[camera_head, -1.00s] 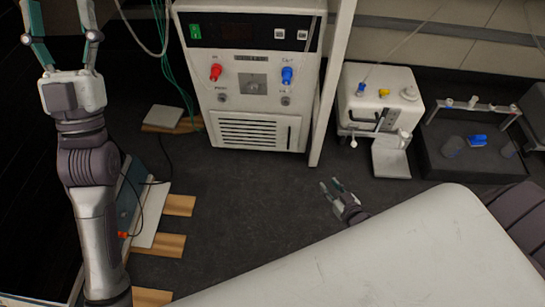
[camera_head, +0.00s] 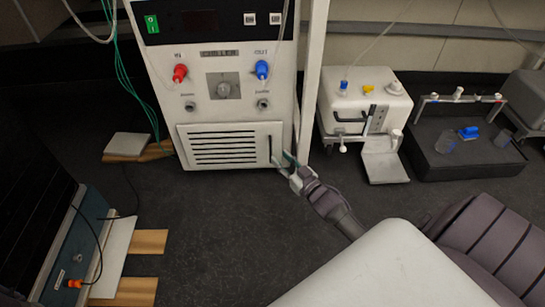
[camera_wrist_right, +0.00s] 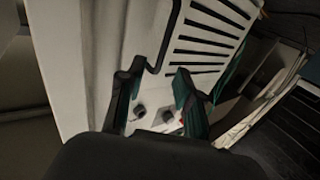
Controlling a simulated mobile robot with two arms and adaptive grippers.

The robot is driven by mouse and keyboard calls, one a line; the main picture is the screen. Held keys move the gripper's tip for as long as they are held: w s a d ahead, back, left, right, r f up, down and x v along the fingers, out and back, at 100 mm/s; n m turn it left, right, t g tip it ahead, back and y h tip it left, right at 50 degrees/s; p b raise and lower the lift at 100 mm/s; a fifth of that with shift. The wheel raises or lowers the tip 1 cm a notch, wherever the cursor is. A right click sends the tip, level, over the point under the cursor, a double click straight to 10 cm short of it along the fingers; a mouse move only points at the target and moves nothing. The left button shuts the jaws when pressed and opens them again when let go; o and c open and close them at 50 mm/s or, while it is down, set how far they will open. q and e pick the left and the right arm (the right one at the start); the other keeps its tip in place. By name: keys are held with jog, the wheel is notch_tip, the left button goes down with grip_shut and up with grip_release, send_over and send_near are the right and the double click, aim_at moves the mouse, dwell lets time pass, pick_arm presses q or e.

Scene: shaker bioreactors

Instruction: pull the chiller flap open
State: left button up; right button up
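The chiller (camera_head: 222,128) is a white cabinet with a red and a blue connector on its front. Its flap (camera_head: 190,154), a slotted panel low on the front, looks closed. A dark upright handle (camera_head: 270,149) sits at the flap's right edge. My right gripper (camera_head: 284,163) is close by that handle. In the right wrist view the gripper (camera_wrist_right: 160,68) has its fingers apart, with the lower end of the handle (camera_wrist_right: 166,42) near the gap between the fingertips; contact cannot be told. The slotted flap (camera_wrist_right: 205,35) fills the upper middle there. My left gripper is out of view.
A white post (camera_head: 313,80) stands just right of the chiller. Further right are a small white device (camera_head: 362,108) and a dark shaker tray (camera_head: 450,170). A blue box (camera_head: 70,255) and wooden strips (camera_head: 148,242) are at lower left. The dark surface before the flap is clear.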

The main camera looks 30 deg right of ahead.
aim_at(271, 150)
jog(key=w+b, duration=0.2)
jog(key=w, duration=0.2)
jog(key=shift+w+a+f, duration=0.1)
jog(key=shift+f, duration=0.05)
jog(key=shift+w, duration=0.5)
grip_shut()
